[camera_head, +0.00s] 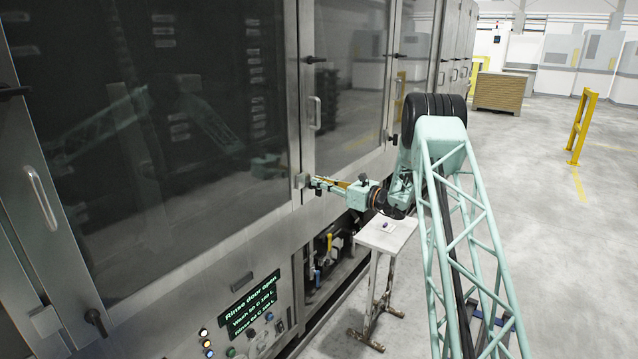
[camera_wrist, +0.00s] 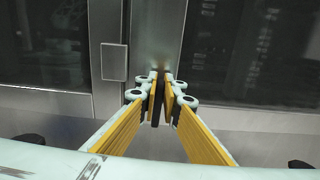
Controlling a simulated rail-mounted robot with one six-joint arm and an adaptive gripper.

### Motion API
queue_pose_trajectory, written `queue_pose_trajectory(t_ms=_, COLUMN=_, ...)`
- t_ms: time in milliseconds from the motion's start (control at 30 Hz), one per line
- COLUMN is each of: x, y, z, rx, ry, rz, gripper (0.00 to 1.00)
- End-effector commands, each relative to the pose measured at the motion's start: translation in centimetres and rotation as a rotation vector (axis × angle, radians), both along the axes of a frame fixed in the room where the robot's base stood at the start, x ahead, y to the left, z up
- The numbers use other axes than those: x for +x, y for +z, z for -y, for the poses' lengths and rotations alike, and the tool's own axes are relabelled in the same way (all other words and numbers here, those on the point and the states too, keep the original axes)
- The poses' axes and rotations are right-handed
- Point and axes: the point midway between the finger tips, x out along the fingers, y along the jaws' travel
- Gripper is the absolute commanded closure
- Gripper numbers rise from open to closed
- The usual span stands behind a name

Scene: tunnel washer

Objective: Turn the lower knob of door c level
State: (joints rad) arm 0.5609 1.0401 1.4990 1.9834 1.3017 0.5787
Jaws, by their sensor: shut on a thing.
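In the wrist view my gripper (camera_wrist: 161,82) has its two yellow-padded fingers closed on a dark, narrow knob (camera_wrist: 156,108). The knob looks upright in that view, and the fingers hide most of it. In the head view my gripper (camera_head: 312,184) reaches left to the washer's front, at the lower left edge of a glazed door (camera_head: 345,80). The held knob is too small and covered to make out there. The same door has a dark upper knob (camera_head: 315,59), lying about level, and an upright bar handle (camera_head: 315,112). No door letter is readable.
A nearer door (camera_head: 190,240) at left has a lower knob (camera_head: 96,320) pointing down. A lit display (camera_head: 250,307) reads "Rinse door open". A small metal stand (camera_head: 388,235) is below my gripper. Open floor lies right, with a yellow barrier (camera_head: 582,125).

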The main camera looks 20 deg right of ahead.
Motion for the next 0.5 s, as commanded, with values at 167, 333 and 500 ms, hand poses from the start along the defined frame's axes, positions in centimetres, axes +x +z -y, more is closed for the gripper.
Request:
queue_pose_trajectory(t_ms=167, x=0.09, y=0.16, z=0.17, rx=0.054, ry=0.0, rz=-0.031, gripper=1.0)
queue_pose_trajectory(t_ms=333, x=0.23, y=0.17, z=0.42, rx=0.137, ry=0.0, rz=-0.079, gripper=1.0)
queue_pose_trajectory(t_ms=500, x=0.38, y=0.11, z=0.71, rx=0.244, ry=-0.001, rz=-0.141, gripper=1.0)
